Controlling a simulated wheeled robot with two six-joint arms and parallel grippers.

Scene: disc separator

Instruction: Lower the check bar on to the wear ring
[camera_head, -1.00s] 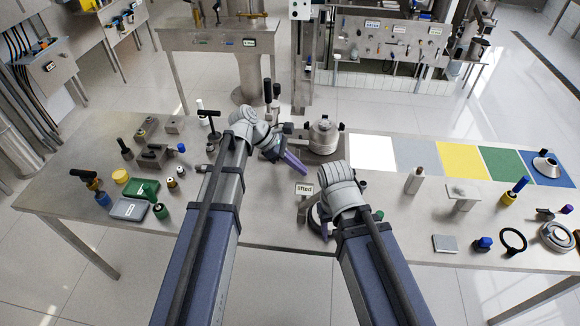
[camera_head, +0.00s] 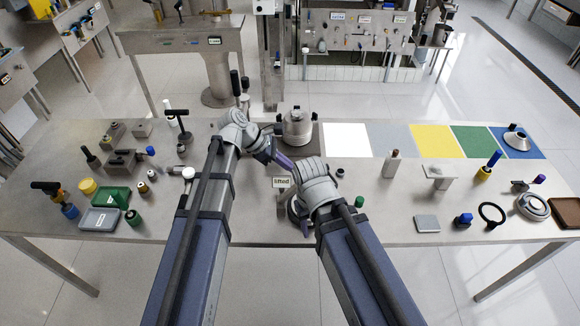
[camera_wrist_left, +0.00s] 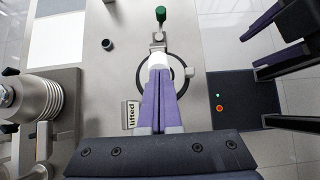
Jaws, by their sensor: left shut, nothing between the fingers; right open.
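My left gripper (camera_head: 285,163) is shut and empty. In the left wrist view its purple fingers (camera_wrist_left: 157,80) lie together over a pale cylindrical part at the middle of a dark ring (camera_wrist_left: 182,80), perhaps the wear ring; contact cannot be told. A small metal bracket and a green knob (camera_wrist_left: 160,14) lie beyond; the green knob also shows in the head view (camera_head: 359,201). Which part is the check bar is unclear. My right gripper (camera_wrist_left: 258,50) is open, apart from the ring and near the table's front edge; in the head view its wrist (camera_head: 318,187) hides much of the ring.
A "lifted" sign (camera_head: 282,182) stands beside the ring. A metal pot (camera_head: 297,127) stands behind. Tools and trays crowd the left of the table; coloured patches, a black ring (camera_head: 492,213) and a metallic ring (camera_head: 533,206) are at right.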

